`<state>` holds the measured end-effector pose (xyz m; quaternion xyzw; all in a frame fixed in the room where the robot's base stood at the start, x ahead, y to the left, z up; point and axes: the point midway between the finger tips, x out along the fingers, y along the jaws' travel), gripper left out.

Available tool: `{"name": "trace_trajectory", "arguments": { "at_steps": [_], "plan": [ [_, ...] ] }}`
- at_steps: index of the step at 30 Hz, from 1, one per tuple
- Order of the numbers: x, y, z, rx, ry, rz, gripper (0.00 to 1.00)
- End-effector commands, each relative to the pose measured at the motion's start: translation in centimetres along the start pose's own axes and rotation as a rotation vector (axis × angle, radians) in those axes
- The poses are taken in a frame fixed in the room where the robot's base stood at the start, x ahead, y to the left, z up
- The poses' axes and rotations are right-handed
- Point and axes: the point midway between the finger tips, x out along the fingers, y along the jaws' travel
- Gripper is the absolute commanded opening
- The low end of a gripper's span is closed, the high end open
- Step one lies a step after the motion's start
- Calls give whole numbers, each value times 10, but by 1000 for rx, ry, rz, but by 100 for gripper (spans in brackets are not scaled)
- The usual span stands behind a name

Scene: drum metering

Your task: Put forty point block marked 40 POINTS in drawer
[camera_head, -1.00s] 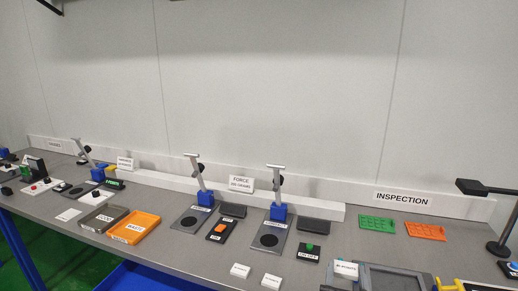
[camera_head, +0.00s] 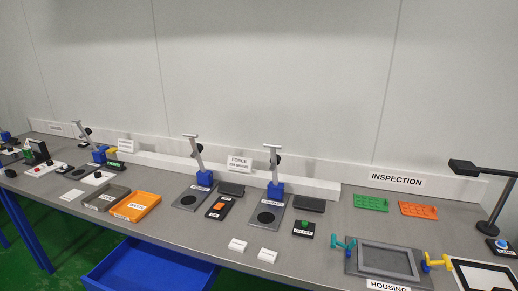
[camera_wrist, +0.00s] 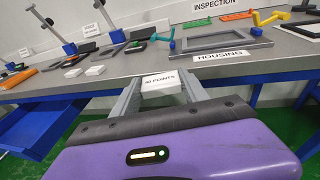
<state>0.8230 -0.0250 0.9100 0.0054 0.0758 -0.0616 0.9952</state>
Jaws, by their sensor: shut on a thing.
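The forty point block (camera_wrist: 160,80) is white, with "40 POINTS" on its near face. In the wrist view it sits between the grey fingertips of my gripper (camera_wrist: 161,86), which is shut on it. It shows in front of the bench's front edge, close to the housing label. The blue drawer (camera_head: 143,270) stands pulled out under the bench at the lower left of the head view. It also shows at the left of the wrist view (camera_wrist: 40,128), apart from my gripper. Its floor is only partly in view. My gripper does not show in the head view.
Two white blocks (camera_head: 237,245) (camera_head: 268,255) lie near the bench's front edge. The housing frame (camera_head: 389,261), with teal and yellow handles beside it, is to the right. An orange tray (camera_head: 136,207) and a grey tray (camera_head: 104,199) stand left. Green floor lies beneath.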

Motion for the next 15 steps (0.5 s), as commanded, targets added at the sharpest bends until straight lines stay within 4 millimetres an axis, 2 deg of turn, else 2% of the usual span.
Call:
{"name": "trace_trajectory", "arguments": {
  "at_steps": [1,3,6,10,15],
  "plan": [
    [-15,-1,-26,-6,12,21,13],
    [-32,0,-48,-7,10,49,13],
    [-51,5,-69,-10,6,80,13],
    [-68,11,-86,-17,2,109,13],
    [-75,13,-92,-20,-2,120,13]
  ]
}}
